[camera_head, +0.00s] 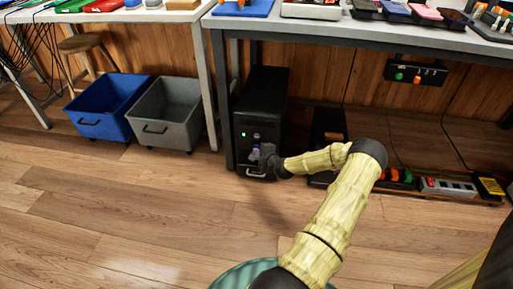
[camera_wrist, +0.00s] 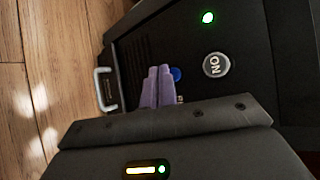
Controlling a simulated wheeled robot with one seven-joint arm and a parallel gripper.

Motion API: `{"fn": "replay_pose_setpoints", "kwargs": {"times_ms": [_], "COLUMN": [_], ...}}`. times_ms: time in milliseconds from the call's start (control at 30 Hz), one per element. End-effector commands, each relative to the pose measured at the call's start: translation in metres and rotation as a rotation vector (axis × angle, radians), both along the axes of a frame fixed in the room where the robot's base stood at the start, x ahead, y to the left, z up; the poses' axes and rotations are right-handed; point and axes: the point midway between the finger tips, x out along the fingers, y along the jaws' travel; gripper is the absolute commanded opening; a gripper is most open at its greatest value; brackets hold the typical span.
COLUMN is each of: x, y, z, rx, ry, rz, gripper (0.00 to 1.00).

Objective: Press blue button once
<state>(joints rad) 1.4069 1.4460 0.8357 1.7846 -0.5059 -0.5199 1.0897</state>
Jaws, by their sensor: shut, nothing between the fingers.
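The blue button (camera_wrist: 175,74) is on the front of a black computer tower (camera_head: 272,92), which stands on the floor under the table. In the wrist view only part of the button shows beside the tips of my gripper (camera_wrist: 158,72). The purple fingers are together and empty, pointing at the tower's front panel. I cannot tell whether they touch it. In the head view my gripper (camera_head: 256,153) is low in front of the tower. A round grey ON button (camera_wrist: 216,65) and a lit green light (camera_wrist: 208,18) are also on the panel.
A metal handle (camera_wrist: 104,89) sticks out on the tower's front. A blue bin (camera_head: 108,104) and a grey bin (camera_head: 168,112) stand to the left. Power strips (camera_head: 448,187) lie on the right. The wooden floor (camera_head: 140,200) in front is clear.

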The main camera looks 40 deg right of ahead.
Motion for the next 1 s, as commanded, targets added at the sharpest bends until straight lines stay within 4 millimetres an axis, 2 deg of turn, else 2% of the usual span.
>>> {"fn": "replay_pose_setpoints", "kwargs": {"times_ms": [1000], "x": [0.0064], "y": [-0.0072], "z": [-0.0002], "rx": [0.000], "ry": [0.000], "rz": [0.000], "gripper": [0.00]}}
